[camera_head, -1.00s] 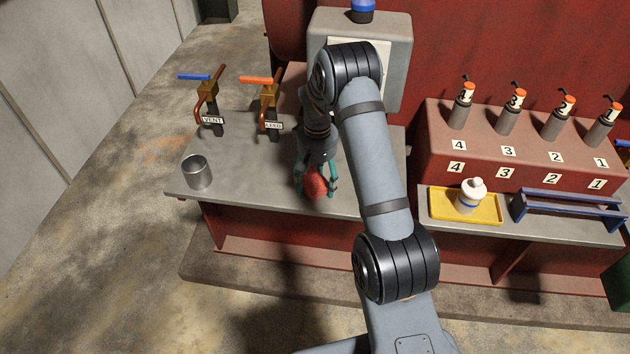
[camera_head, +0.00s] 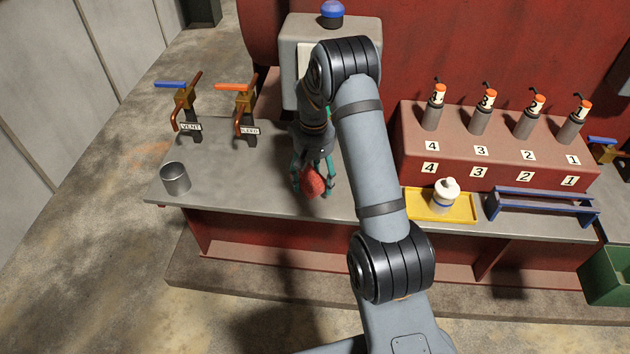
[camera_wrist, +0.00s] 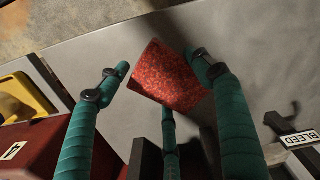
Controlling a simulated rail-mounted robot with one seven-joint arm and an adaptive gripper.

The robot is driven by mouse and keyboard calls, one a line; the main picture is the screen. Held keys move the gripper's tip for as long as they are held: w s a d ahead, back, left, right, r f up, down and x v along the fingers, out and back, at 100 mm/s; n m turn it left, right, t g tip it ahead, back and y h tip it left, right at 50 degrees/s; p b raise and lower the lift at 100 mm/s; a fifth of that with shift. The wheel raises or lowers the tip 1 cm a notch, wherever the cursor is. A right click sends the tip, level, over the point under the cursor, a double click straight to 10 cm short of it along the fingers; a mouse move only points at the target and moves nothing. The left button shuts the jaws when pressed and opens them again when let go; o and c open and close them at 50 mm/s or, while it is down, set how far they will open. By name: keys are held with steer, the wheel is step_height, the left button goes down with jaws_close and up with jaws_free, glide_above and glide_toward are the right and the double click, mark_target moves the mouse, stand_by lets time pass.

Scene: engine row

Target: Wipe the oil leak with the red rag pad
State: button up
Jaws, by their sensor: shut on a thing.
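The red rag pad (camera_head: 313,182) is held between the fingers of my gripper (camera_head: 313,178), above the grey bench top near its front edge. In the wrist view the red rag pad (camera_wrist: 172,76) is a speckled red block. The teal fingers of my gripper (camera_wrist: 160,78) are closed around it, with a third finger below. The pad looks tilted in the head view. I cannot make out an oil leak in either view; my arm hides part of the bench.
A metal cup (camera_head: 175,178) stands at the bench's left end, before the VENT valve (camera_head: 186,105) and the BLEED valve (camera_head: 243,110). A white bottle (camera_head: 445,195) stands on a yellow tray (camera_head: 467,211). A blue rack (camera_head: 545,203) is farther right. Bench between cup and gripper is clear.

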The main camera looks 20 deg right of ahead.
steer(key=shift+d+r+p, duration=0.1)
steer(key=shift+r+p, duration=1.3)
steer(key=shift+r, duration=0.9)
steer(key=shift+w, duration=0.1)
